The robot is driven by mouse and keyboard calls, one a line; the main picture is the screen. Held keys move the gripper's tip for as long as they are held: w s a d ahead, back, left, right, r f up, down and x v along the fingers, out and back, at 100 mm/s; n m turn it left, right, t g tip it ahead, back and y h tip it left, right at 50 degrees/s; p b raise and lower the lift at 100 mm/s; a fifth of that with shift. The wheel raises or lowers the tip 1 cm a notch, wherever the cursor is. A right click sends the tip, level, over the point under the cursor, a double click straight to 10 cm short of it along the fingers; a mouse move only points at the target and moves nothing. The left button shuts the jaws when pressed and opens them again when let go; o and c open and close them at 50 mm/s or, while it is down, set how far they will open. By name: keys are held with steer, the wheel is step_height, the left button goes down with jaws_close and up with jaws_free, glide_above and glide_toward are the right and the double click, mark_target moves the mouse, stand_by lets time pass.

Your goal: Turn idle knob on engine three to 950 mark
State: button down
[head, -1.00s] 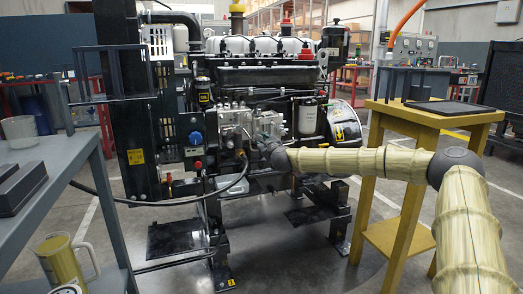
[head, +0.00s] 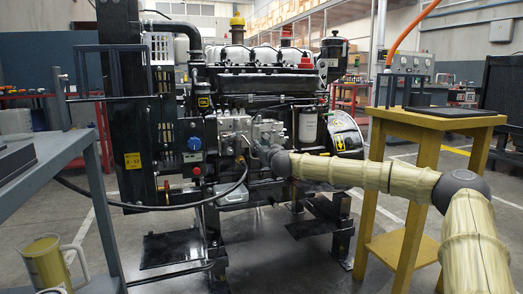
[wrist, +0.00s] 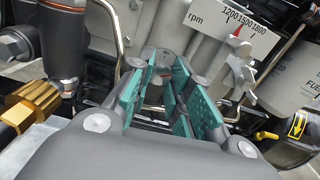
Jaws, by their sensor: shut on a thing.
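A black diesel engine (head: 265,80) stands ahead in the head view; I cannot read a number on it. My gripper (head: 268,152) reaches its front, at a pale metal pump block (head: 235,128). In the wrist view my gripper (wrist: 163,80) has its teal pads around a small grey part at their far end, which I take as the idle knob (wrist: 164,62). The pads hide most of it, and no 950 mark is readable. Right of the fingers, a white rpm plate (wrist: 243,28) reads 1200, 1500, 1800, with a red pointer (wrist: 238,30) over it and a silver lever (wrist: 240,85) below.
A brass fitting (wrist: 25,105) and a metal pipe (wrist: 115,30) lie close left of the fingers. A white filter (wrist: 300,70) is at right. A black hose (head: 150,207) loops below.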

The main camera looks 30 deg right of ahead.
steer(key=shift+f, duration=0.1)
steer(key=c, duration=1.3)
jaws_free()
steer(key=shift+s, duration=0.1)
steer(key=v, duration=1.1)
steer(key=shift+s+a, duration=0.15)
steer(key=shift+s, duration=0.25)
